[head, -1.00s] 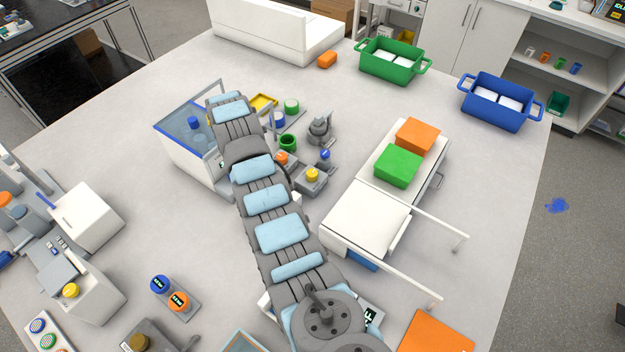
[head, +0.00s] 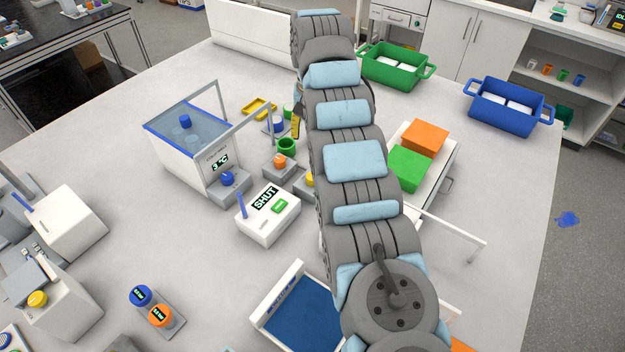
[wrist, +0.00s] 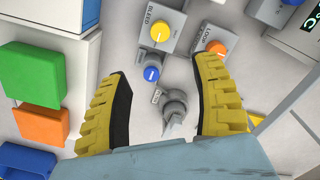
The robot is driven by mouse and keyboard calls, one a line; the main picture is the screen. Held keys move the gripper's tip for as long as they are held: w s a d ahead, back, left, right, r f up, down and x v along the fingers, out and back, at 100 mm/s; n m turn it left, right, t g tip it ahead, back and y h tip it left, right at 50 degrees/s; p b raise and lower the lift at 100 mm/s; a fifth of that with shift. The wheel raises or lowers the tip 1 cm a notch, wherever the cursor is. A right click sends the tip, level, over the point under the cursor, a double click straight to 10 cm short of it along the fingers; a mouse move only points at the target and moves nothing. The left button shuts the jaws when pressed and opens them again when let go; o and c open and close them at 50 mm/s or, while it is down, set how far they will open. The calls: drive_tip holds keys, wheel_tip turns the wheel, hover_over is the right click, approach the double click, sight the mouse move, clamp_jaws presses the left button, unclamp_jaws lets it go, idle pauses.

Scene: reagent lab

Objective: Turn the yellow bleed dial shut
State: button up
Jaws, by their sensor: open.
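The yellow bleed dial (wrist: 159,31) sits on a grey block labelled BLEED (wrist: 143,10) at the top of the wrist view. A pale pointer mark shows on its face. In the head view only a sliver of the yellow dial (head: 310,180) shows beside my arm, which hides the rest. My gripper (wrist: 164,68) has its two yellow fingers wide apart, with nothing between them held. The dial appears beyond the fingertips, apart from them. In the head view only a bit of a yellow finger (head: 296,123) shows.
An orange dial (wrist: 217,47) and a blue knob (wrist: 152,74) are close to the yellow dial. A grey clamp-like fitting (wrist: 175,108) lies between the fingers in view. A white box reading SHUT (head: 268,216) and a water bath (head: 185,150) stand left of my arm.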

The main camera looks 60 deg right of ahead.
wheel_tip(320, 180, down, 17)
drive_tip(key=shift+f+b, duration=0.1)
drive_tip(key=shift+b, duration=0.4)
idle(0.4)
clamp_jaws()
